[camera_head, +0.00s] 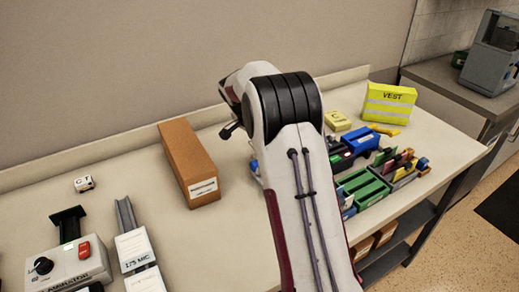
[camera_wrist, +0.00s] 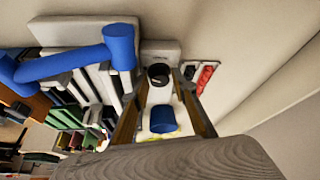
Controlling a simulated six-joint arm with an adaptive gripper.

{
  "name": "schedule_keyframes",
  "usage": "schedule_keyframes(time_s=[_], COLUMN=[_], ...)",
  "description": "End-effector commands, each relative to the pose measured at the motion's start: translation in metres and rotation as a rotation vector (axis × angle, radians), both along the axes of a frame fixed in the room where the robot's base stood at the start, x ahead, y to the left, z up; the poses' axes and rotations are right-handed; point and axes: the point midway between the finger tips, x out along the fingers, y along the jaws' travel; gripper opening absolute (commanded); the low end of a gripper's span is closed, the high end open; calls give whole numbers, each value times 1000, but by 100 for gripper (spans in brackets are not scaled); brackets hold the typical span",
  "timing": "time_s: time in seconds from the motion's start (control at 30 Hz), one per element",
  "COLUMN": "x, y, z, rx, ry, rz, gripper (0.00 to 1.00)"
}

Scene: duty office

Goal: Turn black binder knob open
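In the wrist view, a round black knob (camera_wrist: 158,74) sits on a pale machine body, in line with the gap between my fingers. My gripper (camera_wrist: 160,78) is open, with one finger on each side of the knob. I cannot tell whether either finger touches it. A blue cylinder (camera_wrist: 163,119) shows nearer the wrist camera, also between the fingers. In the head view my arm hides this machine and the gripper's fingertips. Another black knob (camera_head: 43,265) sits on a grey laminator (camera_head: 75,268) at lower left, away from my arm.
A thick blue bar (camera_wrist: 60,65) stands left of the fingers. Red parts (camera_wrist: 205,78) lie to the right. On the table (camera_head: 235,245) stand a brown box (camera_head: 188,160), green trays (camera_head: 362,188) and a yellow vest pack (camera_head: 390,102). Bare table lies in front of the box.

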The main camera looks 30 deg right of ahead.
Motion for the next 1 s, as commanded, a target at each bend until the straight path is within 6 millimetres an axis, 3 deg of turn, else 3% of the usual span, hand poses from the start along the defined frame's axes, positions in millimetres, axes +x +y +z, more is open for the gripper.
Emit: schedule_keyframes(time_s=[1.0], x=[-4], y=[-2], z=[0], rx=[0], ry=[0], rz=[371], gripper=[27])
